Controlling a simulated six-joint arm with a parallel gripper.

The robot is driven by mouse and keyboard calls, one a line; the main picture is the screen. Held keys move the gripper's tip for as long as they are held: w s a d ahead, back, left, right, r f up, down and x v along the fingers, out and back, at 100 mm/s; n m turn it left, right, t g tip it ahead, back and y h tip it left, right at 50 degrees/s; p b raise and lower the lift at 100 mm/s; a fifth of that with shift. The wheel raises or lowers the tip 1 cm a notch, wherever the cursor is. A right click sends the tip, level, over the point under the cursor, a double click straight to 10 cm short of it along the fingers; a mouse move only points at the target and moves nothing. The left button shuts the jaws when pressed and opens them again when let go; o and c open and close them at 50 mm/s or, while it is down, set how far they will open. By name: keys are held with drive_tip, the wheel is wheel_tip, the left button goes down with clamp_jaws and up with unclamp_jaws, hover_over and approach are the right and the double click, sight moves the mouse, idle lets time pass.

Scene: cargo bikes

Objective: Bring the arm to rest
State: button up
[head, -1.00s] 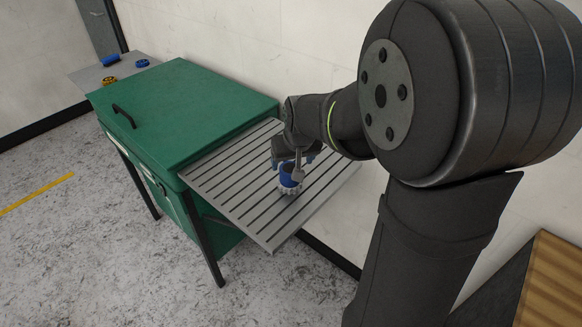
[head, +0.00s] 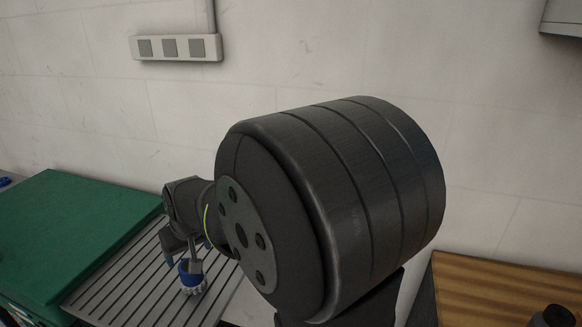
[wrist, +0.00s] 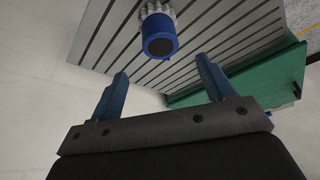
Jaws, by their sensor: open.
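My gripper (wrist: 162,85) is open, its two blue fingers apart with nothing between them in the wrist view. In the head view my gripper (head: 190,245) is partly hidden by my own arm, above the slatted shelf. A blue cylindrical part with a pale toothed base (head: 191,278) stands upright on the slatted grey shelf (head: 128,292). In the wrist view the blue part (wrist: 159,36) lies beyond the fingertips, apart from them.
A green cabinet (head: 70,225) adjoins the shelf on the left. A wall with a socket strip (head: 176,47) stands behind. At right is a wooden top (head: 490,290) with a dark object (head: 556,317) at its corner.

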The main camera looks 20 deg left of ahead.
drive_tip(key=x, duration=1)
drive_tip(key=shift+a+f, duration=0.1)
drive_tip(key=shift+f, duration=0.3)
drive_tip(key=shift+r, duration=1.3)
